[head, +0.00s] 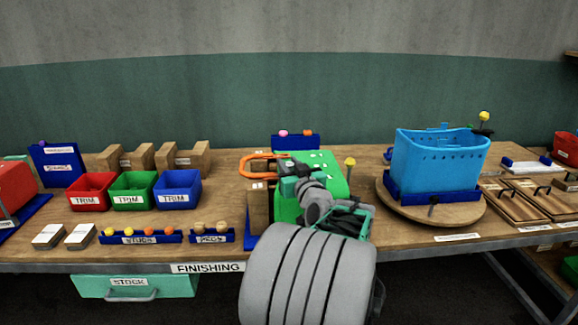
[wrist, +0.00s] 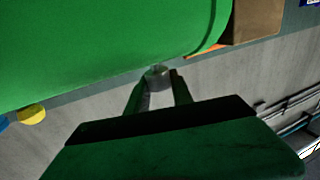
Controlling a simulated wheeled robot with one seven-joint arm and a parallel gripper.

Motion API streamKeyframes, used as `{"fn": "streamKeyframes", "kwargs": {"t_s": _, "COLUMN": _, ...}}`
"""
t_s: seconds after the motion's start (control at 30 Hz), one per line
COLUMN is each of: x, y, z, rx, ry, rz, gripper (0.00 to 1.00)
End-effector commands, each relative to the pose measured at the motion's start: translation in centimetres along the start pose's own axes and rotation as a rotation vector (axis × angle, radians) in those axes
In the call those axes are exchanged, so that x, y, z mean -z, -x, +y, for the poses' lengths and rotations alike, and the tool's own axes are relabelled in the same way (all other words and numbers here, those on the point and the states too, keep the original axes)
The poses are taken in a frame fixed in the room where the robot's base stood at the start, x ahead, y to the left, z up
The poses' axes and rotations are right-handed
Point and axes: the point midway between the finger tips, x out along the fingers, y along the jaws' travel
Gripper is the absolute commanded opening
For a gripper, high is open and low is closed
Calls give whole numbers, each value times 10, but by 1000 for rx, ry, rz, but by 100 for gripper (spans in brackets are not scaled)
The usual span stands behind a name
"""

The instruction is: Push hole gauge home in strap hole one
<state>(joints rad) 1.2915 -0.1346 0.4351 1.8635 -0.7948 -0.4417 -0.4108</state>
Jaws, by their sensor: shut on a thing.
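A green tub (head: 322,165) stands on the bench behind my arm, and its green wall (wrist: 110,45) fills the upper part of the wrist view. My gripper (wrist: 158,86) is shut on a small grey round piece (wrist: 157,72), which I take for the hole gauge. The piece sits at the fingertips, right at the lower edge of the green wall. I cannot tell whether it is in a hole or only against the wall. Strap hole one cannot be made out. In the head view my arm hides the fingertips and the gauge.
An orange looped handle (head: 262,157) and a wooden block (head: 258,208) are left of the green tub. A yellow knob (head: 350,162) stands at its right. A blue tub (head: 438,160) sits on a round turntable (head: 455,213) farther right. Trim bins (head: 134,192) stand at left.

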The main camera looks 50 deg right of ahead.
Motion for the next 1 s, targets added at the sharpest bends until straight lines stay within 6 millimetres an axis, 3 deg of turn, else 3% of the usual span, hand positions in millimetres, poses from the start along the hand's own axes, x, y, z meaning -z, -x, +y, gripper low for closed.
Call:
{"fn": "streamKeyframes", "kwargs": {"t_s": 0.77, "x": -15, "y": 0, "z": 0, "rx": 0, "ry": 1, "rz": 1, "gripper": 0}}
{"fn": "streamKeyframes", "kwargs": {"t_s": 0.8, "x": -14, "y": 0, "z": 0, "rx": 0, "ry": 1, "rz": 1, "gripper": 29}}
{"fn": "streamKeyframes", "kwargs": {"t_s": 1.0, "x": -14, "y": 0, "z": 0, "rx": 0, "ry": 0, "rz": 0, "gripper": 45}}
